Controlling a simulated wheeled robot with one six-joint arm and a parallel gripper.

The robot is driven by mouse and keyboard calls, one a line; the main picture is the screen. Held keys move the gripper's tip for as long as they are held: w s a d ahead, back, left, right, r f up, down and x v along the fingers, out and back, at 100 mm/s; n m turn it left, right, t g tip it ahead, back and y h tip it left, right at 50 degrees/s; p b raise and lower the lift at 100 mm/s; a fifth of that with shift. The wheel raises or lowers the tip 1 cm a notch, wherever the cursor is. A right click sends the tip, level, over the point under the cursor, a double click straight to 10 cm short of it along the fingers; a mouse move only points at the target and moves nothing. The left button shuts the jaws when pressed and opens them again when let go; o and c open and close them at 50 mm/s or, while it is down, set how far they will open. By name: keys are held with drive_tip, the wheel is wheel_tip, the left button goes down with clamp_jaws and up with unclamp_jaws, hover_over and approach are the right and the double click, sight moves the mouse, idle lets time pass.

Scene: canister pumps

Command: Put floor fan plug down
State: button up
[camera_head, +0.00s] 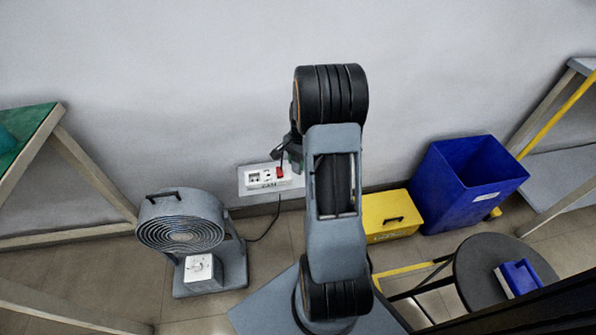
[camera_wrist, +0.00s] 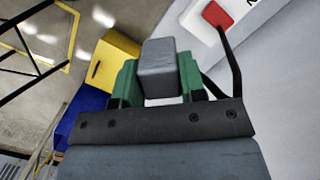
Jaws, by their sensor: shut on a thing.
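My gripper (camera_wrist: 159,82) has its green fingers shut on a grey block-shaped plug (camera_wrist: 160,58) in the wrist view. In the head view, my gripper (camera_head: 291,148) is partly hidden behind my arm, just above the white socket panel (camera_head: 246,181), and the held plug cannot be made out. The floor fan (camera_head: 182,233) stands on the floor at left. A dark cord (camera_head: 270,230) runs from it along the floor and up towards the panel. The socket panel (camera_wrist: 198,22) also shows at the top right of the wrist view, apart from the plug.
A red piece (camera_wrist: 216,14) sits on the panel, with a black strip beside it. A yellow box (camera_head: 390,214) and a blue bin (camera_head: 465,185) stand right of my arm. A round dark stool (camera_head: 480,265) is at front right. A green-topped table (camera_head: 25,135) is at left.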

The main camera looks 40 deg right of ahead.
drive_tip(key=w+d+f, duration=0.1)
drive_tip(key=f, duration=0.1)
drive_tip(key=w+d+f+b, duration=0.1)
drive_tip(key=w+f, duration=0.1)
drive_tip(key=w+d+f+b, duration=0.1)
drive_tip(key=f, duration=0.1)
drive_tip(key=shift+w+f, duration=0.1)
drive_tip(key=shift+w, duration=0.15)
wheel_tip(320, 180, down, 3)
drive_tip(key=shift+w+d+f+b, duration=0.15)
drive_tip(key=shift+b, duration=1.1)
